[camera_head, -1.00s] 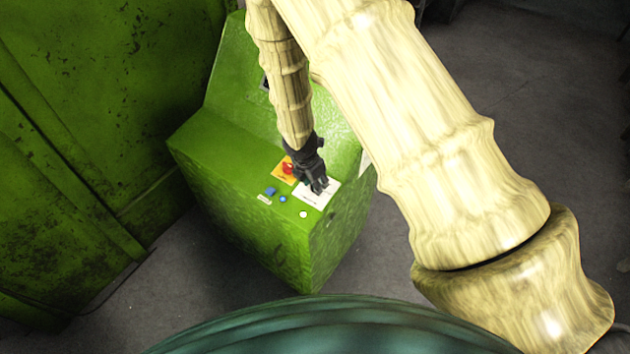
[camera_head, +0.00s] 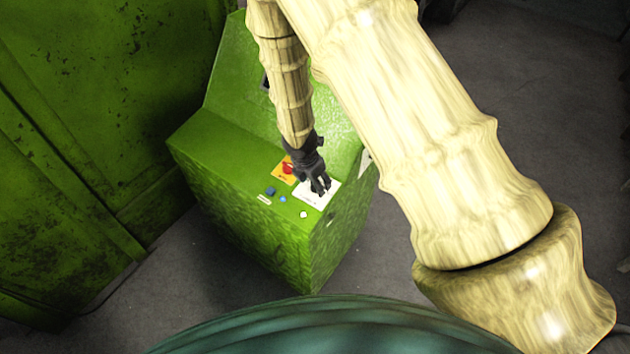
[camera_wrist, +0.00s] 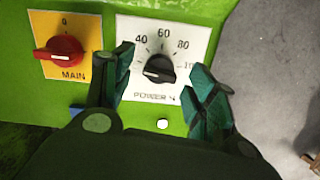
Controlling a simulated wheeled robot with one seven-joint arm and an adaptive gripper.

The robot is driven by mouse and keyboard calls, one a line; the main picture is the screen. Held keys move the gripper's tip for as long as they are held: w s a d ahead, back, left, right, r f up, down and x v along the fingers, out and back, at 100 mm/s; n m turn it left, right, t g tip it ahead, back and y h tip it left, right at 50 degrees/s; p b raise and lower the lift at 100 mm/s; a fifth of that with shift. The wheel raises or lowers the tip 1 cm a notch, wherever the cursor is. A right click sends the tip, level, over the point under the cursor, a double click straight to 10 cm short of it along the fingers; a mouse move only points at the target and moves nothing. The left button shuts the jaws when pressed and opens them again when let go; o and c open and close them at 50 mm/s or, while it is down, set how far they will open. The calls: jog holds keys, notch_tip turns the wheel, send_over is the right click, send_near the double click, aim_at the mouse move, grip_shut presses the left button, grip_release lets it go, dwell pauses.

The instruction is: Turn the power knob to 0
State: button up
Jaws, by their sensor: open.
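The power knob (camera_wrist: 160,68) is black with a white mark on its left side, and sits on a white plate (camera_wrist: 185,33) with a dial reading 40, 60, 80 and 100. The plate is labelled "POWER". The low end of the scale is hidden behind a finger. My gripper (camera_wrist: 162,63) is open, with one green finger left of the knob and one right of it; contact cannot be told. In the head view my gripper (camera_head: 322,187) is over the white plate (camera_head: 308,198) and hides the knob.
A red MAIN switch (camera_wrist: 58,53) on a yellow plate (camera_wrist: 38,22) is close left of the fingers. A blue button (camera_head: 283,199), a dark blue one (camera_head: 270,191) and a white one (camera_head: 304,214) sit nearer the front of the green console (camera_head: 240,225).

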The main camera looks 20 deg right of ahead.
jog(key=v, duration=1.1)
jog(key=shift+r, duration=0.2)
jog(key=shift+s, duration=0.1)
